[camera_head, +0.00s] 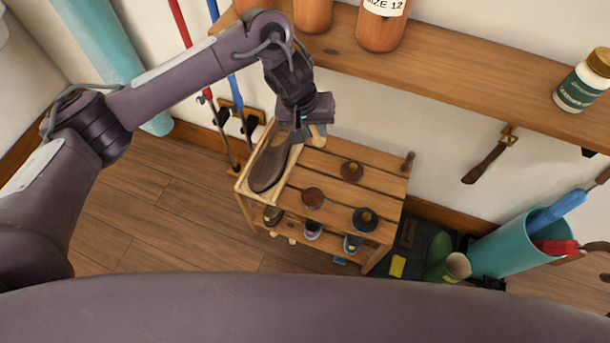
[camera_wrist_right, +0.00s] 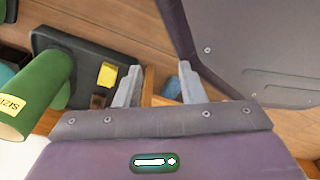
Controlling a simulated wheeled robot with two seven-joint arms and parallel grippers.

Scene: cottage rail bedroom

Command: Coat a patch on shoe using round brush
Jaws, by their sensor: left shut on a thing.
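A brown leather shoe (camera_head: 268,170) lies on a pale wooden tray at the left end of the slatted rack, its toe toward the front. A small brown wooden-handled piece (camera_head: 408,160), perhaps the round brush, is at the rack's right back corner. Open tins of dark polish (camera_head: 351,171), red-brown polish (camera_head: 313,197) and black polish (camera_head: 365,219) stand on the rack top. My right gripper (camera_wrist_right: 157,88) shows in its wrist view, fingers apart and empty.
A green boot (camera_head: 438,250), dark tray (camera_wrist_right: 85,50) and teal bin (camera_head: 510,243) stand to the right.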

